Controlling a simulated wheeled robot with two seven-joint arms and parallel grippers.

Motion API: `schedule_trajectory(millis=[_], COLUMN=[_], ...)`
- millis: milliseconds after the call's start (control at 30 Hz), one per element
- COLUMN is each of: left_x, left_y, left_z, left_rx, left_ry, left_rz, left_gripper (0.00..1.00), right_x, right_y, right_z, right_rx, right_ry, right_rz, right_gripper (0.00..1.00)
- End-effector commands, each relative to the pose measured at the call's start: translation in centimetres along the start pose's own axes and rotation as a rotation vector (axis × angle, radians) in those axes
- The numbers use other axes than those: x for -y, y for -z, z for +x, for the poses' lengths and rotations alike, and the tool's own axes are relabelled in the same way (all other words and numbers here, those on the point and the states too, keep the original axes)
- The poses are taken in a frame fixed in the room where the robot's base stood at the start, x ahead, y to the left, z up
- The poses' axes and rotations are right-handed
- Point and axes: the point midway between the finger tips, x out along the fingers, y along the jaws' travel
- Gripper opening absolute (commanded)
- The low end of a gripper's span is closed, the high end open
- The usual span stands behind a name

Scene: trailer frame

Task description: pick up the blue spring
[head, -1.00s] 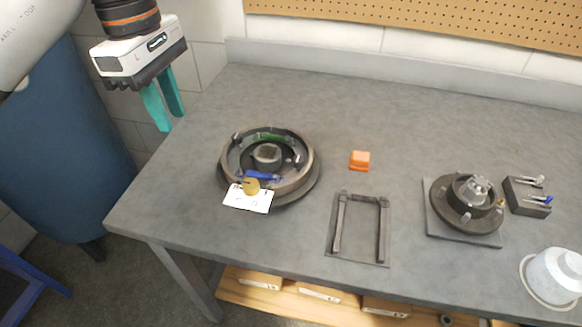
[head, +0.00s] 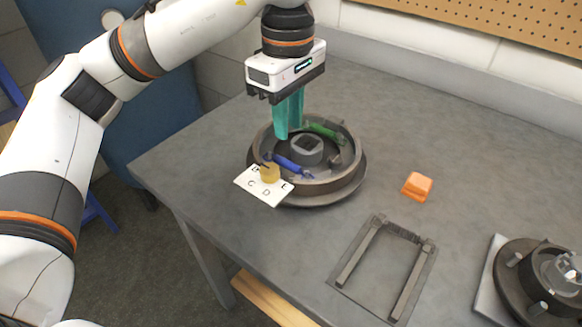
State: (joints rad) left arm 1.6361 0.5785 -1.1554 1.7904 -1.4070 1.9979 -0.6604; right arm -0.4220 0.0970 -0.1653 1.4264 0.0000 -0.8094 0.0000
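The blue spring (head: 292,167) lies in the near part of a round dark drum (head: 318,190) on the grey table. A green spring (head: 324,131) lies in the far part of the same drum. My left gripper (head: 289,117) points down over the drum, above and slightly behind the blue spring as seen in the head view. Its teal fingers look close together with one partly behind the other, so the gap between them is hard to judge. Nothing shows between them. My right gripper is not in view.
A white lettered card (head: 250,187) with a brass knob (head: 270,173) sits at the drum's near left edge. An orange block (head: 417,186), a dark U-shaped frame (head: 347,268) and a hub on a plate (head: 538,282) stand to the right. Table between them is clear.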

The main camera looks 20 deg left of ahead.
Motion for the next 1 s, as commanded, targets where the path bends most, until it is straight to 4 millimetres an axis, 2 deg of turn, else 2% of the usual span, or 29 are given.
schedule_trajectory(millis=[33,100,367,633,900,1000], left_x=[0.0,0.0,0.0,0.0,0.0,0.0], left_y=[0.0,0.0,0.0,0.0,0.0,0.0], left_z=[1.0,1.8,3.4,7.3,7.8,7.8], left_rx=[-0.001,-0.001,-0.001,-0.001,-0.001,-0.001], left_ry=[-0.002,0.000,0.000,-0.001,0.001,0.001], left_rz=[0.000,0.000,-0.001,0.000,0.000,0.000], left_gripper=[0.24,0.24,0.24,0.24,0.24,0.08], right_x=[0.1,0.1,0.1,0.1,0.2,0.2], right_y=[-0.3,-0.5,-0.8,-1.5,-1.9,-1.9], right_z=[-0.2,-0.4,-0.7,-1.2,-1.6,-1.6], right_rx=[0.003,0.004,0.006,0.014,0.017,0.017], right_ry=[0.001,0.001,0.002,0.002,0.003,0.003], right_rz=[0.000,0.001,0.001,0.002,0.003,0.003], right_gripper=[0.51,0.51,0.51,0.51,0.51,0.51])
